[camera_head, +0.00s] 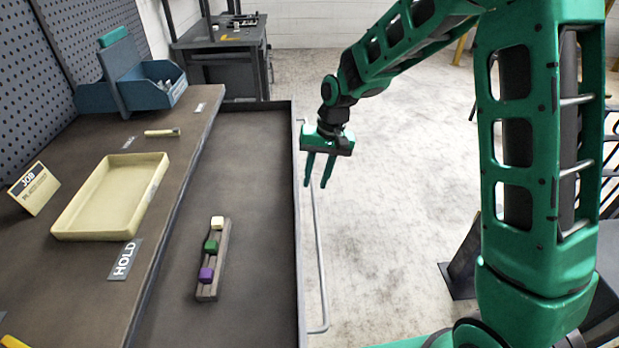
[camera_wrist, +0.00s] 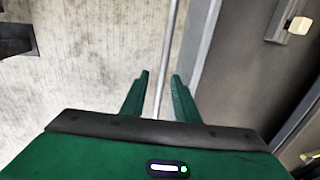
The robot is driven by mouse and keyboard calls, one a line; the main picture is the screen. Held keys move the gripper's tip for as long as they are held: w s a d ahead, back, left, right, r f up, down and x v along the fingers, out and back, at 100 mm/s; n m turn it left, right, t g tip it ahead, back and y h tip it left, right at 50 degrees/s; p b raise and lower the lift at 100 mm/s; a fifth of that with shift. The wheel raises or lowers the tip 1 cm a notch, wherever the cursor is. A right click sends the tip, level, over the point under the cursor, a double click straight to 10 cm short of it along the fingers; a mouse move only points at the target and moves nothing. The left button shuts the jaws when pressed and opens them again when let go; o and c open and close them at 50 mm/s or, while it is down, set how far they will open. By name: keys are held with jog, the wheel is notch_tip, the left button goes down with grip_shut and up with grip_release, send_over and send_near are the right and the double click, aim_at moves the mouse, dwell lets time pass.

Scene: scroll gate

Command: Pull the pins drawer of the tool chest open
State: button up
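The drawer (camera_head: 262,200) of the tool chest stands open, well out from under the worktop. A rack (camera_head: 223,255) inside it holds a cream, a green and a purple piece. The drawer's long bar handle (camera_head: 319,250) runs along its front. My gripper (camera_head: 316,186) is open at the far part of the handle, fingers pointing down. In the wrist view the handle (camera_wrist: 171,40) passes between the two fingers (camera_wrist: 161,75) with a gap at each side. I cannot tell how deep the fingers reach around it.
The worktop (camera_head: 170,215) carries a cream tray (camera_head: 70,222), a HOLD label (camera_head: 125,260), a JOB card (camera_head: 33,188), a small cylinder (camera_head: 162,132) and a blue bin (camera_head: 150,88). A dark workbench (camera_head: 225,60) stands behind. The floor (camera_head: 410,180) right of the drawer is clear.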

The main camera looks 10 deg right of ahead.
notch_tip(320, 180, up, 10)
jog(key=d, duration=0.2)
jog(key=shift+r, duration=0.25)
jog(key=shift+s, duration=0.1)
